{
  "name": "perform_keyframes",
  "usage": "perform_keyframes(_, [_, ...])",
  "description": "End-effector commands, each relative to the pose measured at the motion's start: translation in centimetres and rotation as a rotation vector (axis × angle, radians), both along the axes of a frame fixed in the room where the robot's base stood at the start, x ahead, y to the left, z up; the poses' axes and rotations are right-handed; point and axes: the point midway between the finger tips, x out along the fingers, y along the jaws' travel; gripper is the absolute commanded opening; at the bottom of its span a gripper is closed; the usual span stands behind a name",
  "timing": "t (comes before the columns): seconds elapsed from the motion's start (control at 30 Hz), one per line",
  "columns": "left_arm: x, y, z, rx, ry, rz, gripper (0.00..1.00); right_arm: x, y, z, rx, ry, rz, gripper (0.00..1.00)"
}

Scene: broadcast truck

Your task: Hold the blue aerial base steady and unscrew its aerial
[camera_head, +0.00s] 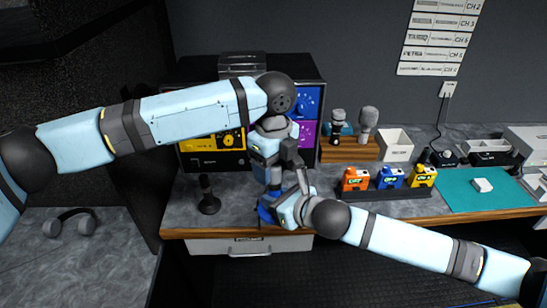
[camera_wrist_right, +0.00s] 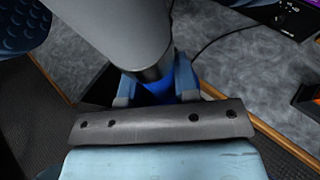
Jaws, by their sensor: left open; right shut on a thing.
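The blue aerial base (camera_head: 265,215) is at the front edge of the bench, mostly hidden behind my grippers. My right gripper (camera_wrist_right: 156,88) is shut on the blue base (camera_wrist_right: 158,92) in the right wrist view, one finger on each side. A dark band sits above the blue part, and a thick grey shaft (camera_wrist_right: 125,35) rises from there close to the camera, probably the aerial. My left gripper (camera_head: 276,185) is open, pointing down just above the right gripper in the head view. Whether the aerial stands between its fingers is hidden.
A dark aerial on a round base (camera_head: 207,197) stands on the bench to the left. Orange, blue and yellow packs (camera_head: 388,178) stand in a dark rack to the right. A rack unit (camera_head: 215,150) is behind; a drawer (camera_head: 235,247) is below. Headphones (camera_head: 70,222) lie at lower left.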

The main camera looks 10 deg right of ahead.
Motion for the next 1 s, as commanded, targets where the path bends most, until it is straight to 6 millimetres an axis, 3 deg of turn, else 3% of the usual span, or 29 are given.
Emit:
perform_keyframes(0.17, [0.02,0.01,0.01,0.0,0.0,0.0,0.62,0.02,0.02,0.12,0.001,-0.002,0.0,0.0])
perform_keyframes(0.4, [0.02,0.01,0.03,0.0,0.0,0.0,0.07,0.02,0.02,0.12,0.001,-0.002,0.0,0.0])
perform_keyframes(0.43, [0.02,0.01,0.04,0.0,0.0,0.0,0.04,0.02,0.02,0.12,0.001,-0.002,0.0,0.0])
perform_keyframes(0.63, [-0.04,-0.01,-0.02,-0.001,0.001,0.108,0.03,0.01,0.02,0.11,0.001,-0.002,0.0,0.0])
perform_keyframes(1.0, [-0.17,0.06,0.05,-0.001,0.001,0.787,0.03,0.0,0.04,0.12,0.001,-0.002,0.001,0.0])
